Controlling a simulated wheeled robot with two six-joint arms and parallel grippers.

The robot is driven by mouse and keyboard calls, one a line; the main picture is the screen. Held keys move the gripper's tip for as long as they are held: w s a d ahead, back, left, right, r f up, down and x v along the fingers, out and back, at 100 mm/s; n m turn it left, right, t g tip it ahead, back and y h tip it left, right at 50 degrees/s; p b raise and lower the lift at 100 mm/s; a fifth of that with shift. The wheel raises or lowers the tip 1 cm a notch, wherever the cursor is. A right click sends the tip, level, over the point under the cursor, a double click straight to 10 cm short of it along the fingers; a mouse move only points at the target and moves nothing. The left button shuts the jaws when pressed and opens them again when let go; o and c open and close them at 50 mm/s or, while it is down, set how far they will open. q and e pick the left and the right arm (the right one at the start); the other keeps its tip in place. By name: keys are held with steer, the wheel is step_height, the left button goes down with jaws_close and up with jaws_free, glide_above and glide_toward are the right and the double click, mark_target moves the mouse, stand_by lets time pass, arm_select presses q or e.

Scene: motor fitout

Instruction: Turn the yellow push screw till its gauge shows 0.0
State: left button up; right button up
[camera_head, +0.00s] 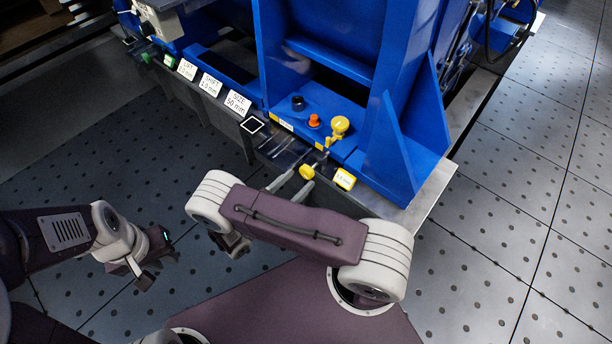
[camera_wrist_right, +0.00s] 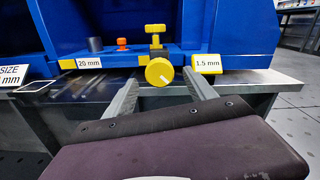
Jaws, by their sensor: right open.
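The yellow push screw's round knob (camera_head: 307,171) sticks out from the front edge of the blue machine; in the right wrist view the knob (camera_wrist_right: 160,71) has a white mark on its face pointing to the lower right. The yellow-edged gauge (camera_wrist_right: 207,63) right of it reads 1.5 mm; it also shows in the head view (camera_head: 344,180). My right gripper (camera_wrist_right: 162,80) is open, with one finger on each side of the knob and visible gaps to it. My left gripper (camera_head: 150,264) hangs free above the floor at left, its jaw opening unclear.
A yellow T-shaped handle (camera_head: 339,126), an orange knob (camera_head: 314,121) and a black knob (camera_head: 298,103) stand on the blue ledge. A 20 mm label (camera_wrist_right: 88,63) is on the ledge front. White signs (camera_head: 209,84) line the rail at left. The floor at right is clear.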

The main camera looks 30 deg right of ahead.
mark_target(305, 175)
steer(key=b+x, duration=0.1)
steer(key=x, duration=0.3)
steer(key=shift+f, duration=0.1)
steer(key=shift+w+d, duration=0.15)
steer(key=shift+d, duration=0.1)
steer(key=c, duration=1.4)
steer(key=shift+r+n+p, duration=0.25)
steer(key=shift+n+p, duration=0.3)
steer(key=shift+n, duration=0.25)
steer(key=shift+n+p, duration=0.75)
steer(key=shift+n, duration=0.45)
steer(key=n+p, duration=0.1)
steer(key=n, duration=0.2)
steer(key=shift+n, duration=0.3)
steer(key=n+p, duration=0.1)
steer(key=n, duration=0.2)
steer(key=shift+n, duration=0.3)
steer(key=n, duration=0.3)
steer(key=shift+n, duration=0.4)
steer(key=n, duration=0.3)
steer(key=shift+n+p, duration=0.3)
steer(key=n, duration=0.4)
arm_select(q)
steer(key=shift+r, duration=1.75)
arm_select(e)
steer(key=shift+n, duration=2)
